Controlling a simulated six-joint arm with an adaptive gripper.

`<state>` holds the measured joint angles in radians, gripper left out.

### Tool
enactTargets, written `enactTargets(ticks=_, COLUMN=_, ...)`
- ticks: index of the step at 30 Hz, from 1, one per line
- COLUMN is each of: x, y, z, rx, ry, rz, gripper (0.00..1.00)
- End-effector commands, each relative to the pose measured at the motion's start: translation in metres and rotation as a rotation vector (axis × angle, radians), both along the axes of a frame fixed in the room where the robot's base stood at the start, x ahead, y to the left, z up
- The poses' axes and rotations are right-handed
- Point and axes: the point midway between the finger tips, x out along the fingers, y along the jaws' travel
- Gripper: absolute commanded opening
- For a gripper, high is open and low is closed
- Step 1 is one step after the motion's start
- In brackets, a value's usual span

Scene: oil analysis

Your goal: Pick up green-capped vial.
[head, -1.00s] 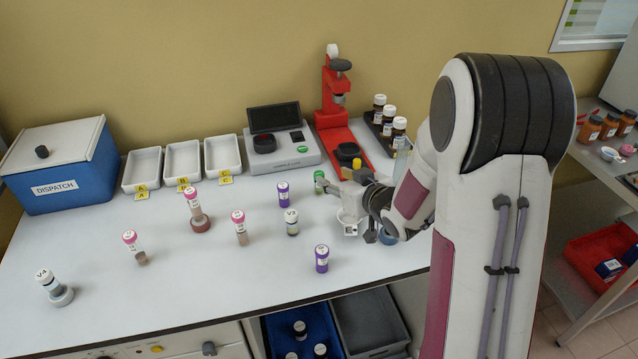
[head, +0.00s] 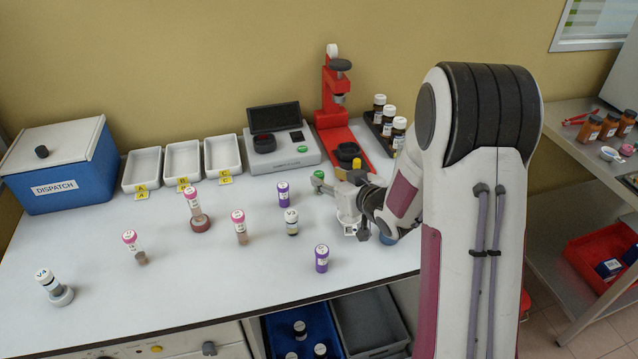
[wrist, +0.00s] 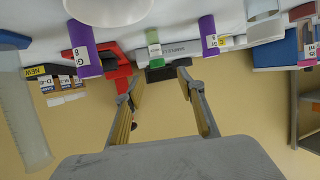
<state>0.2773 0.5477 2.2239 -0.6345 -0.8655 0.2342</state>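The green-capped vial (head: 318,177) stands on the bench in front of the red press in the head view. My gripper partly hides its body there. In the wrist view the same vial (wrist: 154,42) shows upside down, with a green cap and a pale label. My gripper (wrist: 160,84) is open and empty, its two fingers apart. The vial appears roughly in line with the gap, beyond the fingertips. In the head view my gripper (head: 328,186) is low over the bench, right beside the vial; whether it touches the vial cannot be told.
Pink-capped vials (head: 240,226) are farther left. The red press (head: 342,130), analyser (head: 283,152) and amber bottles (head: 388,118) line the back.

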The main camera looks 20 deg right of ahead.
Motion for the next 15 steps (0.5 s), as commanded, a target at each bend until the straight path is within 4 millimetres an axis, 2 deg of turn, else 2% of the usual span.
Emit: enactTargets(ticks=15, x=0.0046, y=0.0009, z=-0.0033, rx=0.0, ry=0.001, rz=0.0, gripper=0.39)
